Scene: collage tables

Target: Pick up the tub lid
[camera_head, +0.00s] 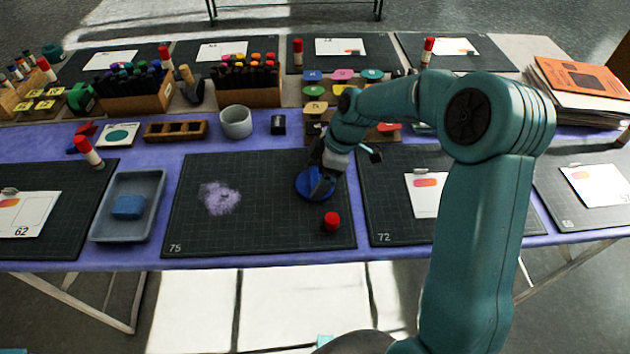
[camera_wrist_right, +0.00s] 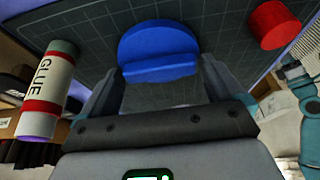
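The tub lid is a blue round disc (camera_head: 311,186) with a raised bar across it. It lies on the dark cutting mat numbered 75, near the mat's right side. The lid (camera_wrist_right: 158,48) also shows in the right wrist view, ahead of the fingers. My right gripper (camera_head: 322,172) is down at the lid, partly hiding it in the head view. In the wrist view the right gripper's fingers (camera_wrist_right: 160,80) stand wide apart, one at each end of the bar. Contact is not clear. My left gripper is not in view.
A red cap (camera_head: 331,221) lies on the mat near the lid. A glue stick (camera_wrist_right: 49,90) stands left of the fingers in the wrist view. A grey pot (camera_head: 236,122) stands behind the mat. A grey tray (camera_head: 103,221) with a blue sponge (camera_head: 128,207) is at left.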

